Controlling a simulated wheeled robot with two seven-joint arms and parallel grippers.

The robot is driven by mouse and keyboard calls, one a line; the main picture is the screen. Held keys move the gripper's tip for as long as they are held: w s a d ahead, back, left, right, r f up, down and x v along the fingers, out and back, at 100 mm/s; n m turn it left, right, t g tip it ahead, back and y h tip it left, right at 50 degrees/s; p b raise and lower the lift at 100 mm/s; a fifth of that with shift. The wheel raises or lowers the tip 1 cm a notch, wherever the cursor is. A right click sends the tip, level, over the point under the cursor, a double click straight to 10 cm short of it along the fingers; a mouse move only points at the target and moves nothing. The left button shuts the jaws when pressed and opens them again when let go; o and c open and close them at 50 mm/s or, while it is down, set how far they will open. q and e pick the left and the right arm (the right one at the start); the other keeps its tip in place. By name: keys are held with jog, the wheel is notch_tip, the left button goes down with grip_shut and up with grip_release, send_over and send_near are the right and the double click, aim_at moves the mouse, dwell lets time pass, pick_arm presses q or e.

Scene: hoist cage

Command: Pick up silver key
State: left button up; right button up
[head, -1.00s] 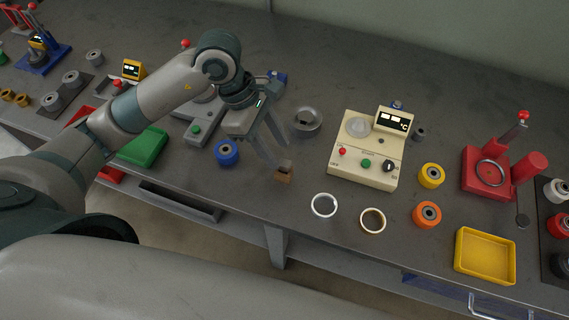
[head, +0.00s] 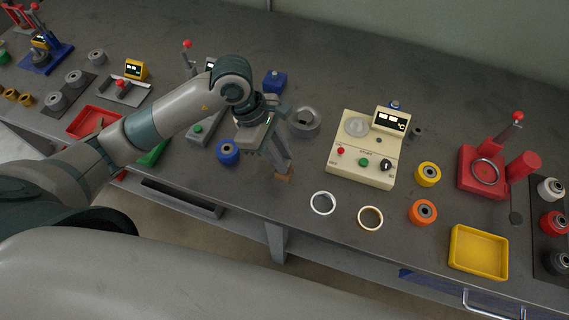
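I cannot make out a silver key; anything at the fingertips is too small or hidden. My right gripper is not in view.
A blue roller (head: 228,152) lies left of the fingers, and a grey ring (head: 305,120) behind them. A cream control box (head: 362,170) stands to the right.

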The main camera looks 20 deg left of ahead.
pick_arm(q)
grip_shut()
jog(key=shift+r, duration=0.1)
jog(key=shift+r+b, duration=0.55)
jog(key=shift+r, duration=0.25)
notch_tip(320, 180, up, 2)
jog(key=shift+b, duration=0.5)
jog(key=s+d+r+p, duration=0.3)
jog(key=s+r+p, duration=0.4)
jog(key=s+p, duration=0.4)
jog(key=shift+d+r+p, duration=0.15)
jog(key=shift+d+p, duration=0.1)
jog(key=shift+p, duration=0.45)
